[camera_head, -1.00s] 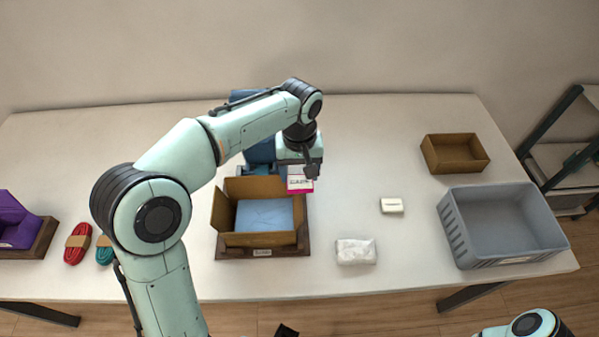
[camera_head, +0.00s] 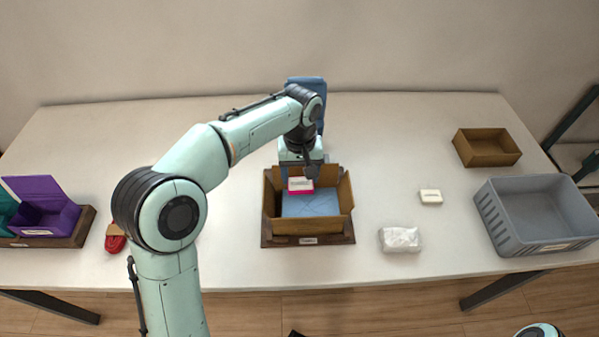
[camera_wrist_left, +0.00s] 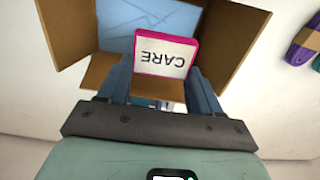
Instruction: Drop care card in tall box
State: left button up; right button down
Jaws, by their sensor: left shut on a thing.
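The care card (camera_head: 300,185) is white with a pink edge, and its face reads CARE in the left wrist view (camera_wrist_left: 165,55). My left gripper (camera_head: 306,172) is shut on the card and holds it over the back part of an open brown box (camera_head: 308,226). The box stands on a dark wooden base with its flaps open, and a light blue sheet (camera_head: 310,203) lies inside. In the left wrist view the card is between my gripper's two fingers (camera_wrist_left: 160,85), in front of the box opening. My right gripper is not seen.
A white wrapped packet (camera_head: 400,239) and a small white box (camera_head: 431,197) lie right of the brown box. A grey crate (camera_head: 510,248) and a low brown tray (camera_head: 486,147) stand further right. A purple box (camera_head: 45,207) and a red cord bundle (camera_head: 115,240) are at left.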

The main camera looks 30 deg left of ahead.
pick_arm(q)
notch_tip(320, 180, down, 5)
jog(key=b, duration=0.4)
jog(key=shift+f+b, duration=0.4)
jog(key=shift+b, duration=0.25)
jog(key=o, duration=1.1)
jog(key=shift+r, duration=0.2)
notch_tip(320, 180, up, 13)
jog(key=p, duration=0.4)
